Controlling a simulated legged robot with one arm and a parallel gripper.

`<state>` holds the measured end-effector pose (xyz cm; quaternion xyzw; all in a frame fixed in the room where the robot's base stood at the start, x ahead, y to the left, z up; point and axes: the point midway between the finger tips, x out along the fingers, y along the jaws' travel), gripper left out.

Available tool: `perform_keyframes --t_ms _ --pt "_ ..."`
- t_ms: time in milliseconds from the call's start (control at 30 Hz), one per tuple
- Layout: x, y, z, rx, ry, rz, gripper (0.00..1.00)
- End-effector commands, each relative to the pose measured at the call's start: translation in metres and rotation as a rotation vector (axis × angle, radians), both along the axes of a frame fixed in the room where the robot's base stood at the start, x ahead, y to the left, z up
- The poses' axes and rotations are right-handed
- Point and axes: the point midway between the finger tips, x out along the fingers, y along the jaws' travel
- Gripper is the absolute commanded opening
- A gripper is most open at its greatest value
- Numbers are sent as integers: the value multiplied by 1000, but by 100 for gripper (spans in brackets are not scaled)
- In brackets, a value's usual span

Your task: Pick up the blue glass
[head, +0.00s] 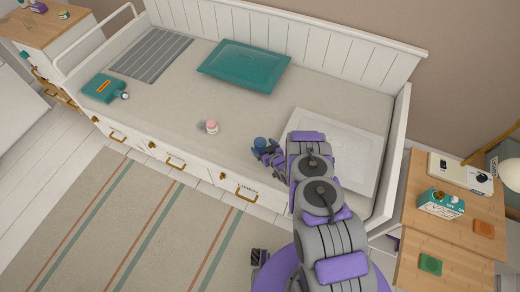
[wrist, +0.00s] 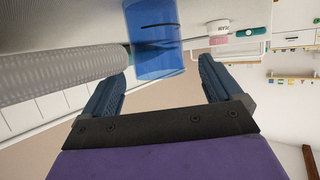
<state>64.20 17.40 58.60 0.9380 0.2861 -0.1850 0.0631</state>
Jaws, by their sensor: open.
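The blue glass (head: 260,143) is on the daybed mattress, close to its front edge, and is partly hidden by my gripper (head: 268,153). In the wrist view the glass (wrist: 153,36) is see-through blue and large, cut off by the top edge. There my gripper (wrist: 164,70) is open, with nothing clasped. The near end of the glass reaches the gap at the fingertips, closer to the left finger than to the right one. I cannot tell whether a finger touches it.
A white bottle with a pink cap (head: 211,127) stands left of the glass; its cap also shows in the wrist view (wrist: 218,40).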

Motion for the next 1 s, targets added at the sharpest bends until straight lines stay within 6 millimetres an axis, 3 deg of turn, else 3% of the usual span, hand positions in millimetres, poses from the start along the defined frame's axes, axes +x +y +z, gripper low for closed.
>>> perform_keyframes --t_ms 167,500,767,1000 --pt "6 5 -2 0 -1 2 92" --pt "40 27 -14 0 -1 2 92" --pt "44 29 -13 1 2 1 92" --pt "44 29 -13 1 2 1 72"
